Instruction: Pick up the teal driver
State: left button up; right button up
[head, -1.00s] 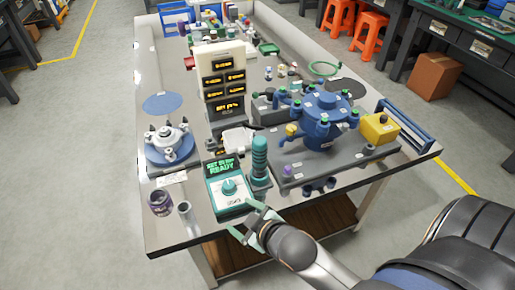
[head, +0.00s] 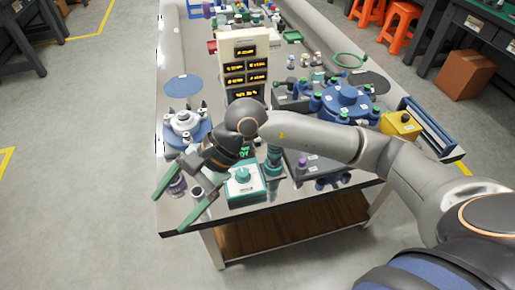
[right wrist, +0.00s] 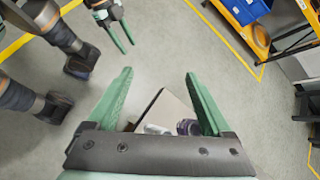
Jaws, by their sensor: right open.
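The teal driver (head: 273,160) stands upright beside the teal-and-white control box (head: 244,188) near the table's front edge in the head view. My right forearm covers its upper part. My right gripper (head: 169,212) is open and empty at the table's front left corner, left of the driver and box. Its spread green fingers also show in the right wrist view (right wrist: 158,74), where the driver is not visible. My left gripper (right wrist: 127,48) shows at the top left of the right wrist view, with a gap between its fingers and nothing between them.
A purple-banded jar (head: 177,186) and a small grey cylinder (head: 198,194) stand close to my right gripper. A white fixture on a blue disc (head: 185,128) is behind them. A blue rotary device (head: 346,100) and a yellow box (head: 400,124) occupy the right side.

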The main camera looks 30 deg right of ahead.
jog(key=w+d+f+n+t+h, duration=0.1)
jog(key=w+d+f+h, duration=0.15)
jog(key=d, duration=0.35)
jog(key=w+d+f+n+t+h, duration=0.1)
jog(key=w+d+h, duration=0.25)
jog(key=d, duration=0.25)
notch_tip(320, 180, up, 4)
jog(key=h, duration=0.7)
send_over(274, 153)
jog(key=a, duration=0.2)
jog(key=shift+m, duration=0.3)
jog(key=shift+p+x, duration=0.35)
jog(key=shift+x, duration=5.95)
jog(key=shift+d, duration=0.15)
jog(key=shift+c, duration=0.2)
jog(key=shift+r, duration=0.15)
grip_shut()
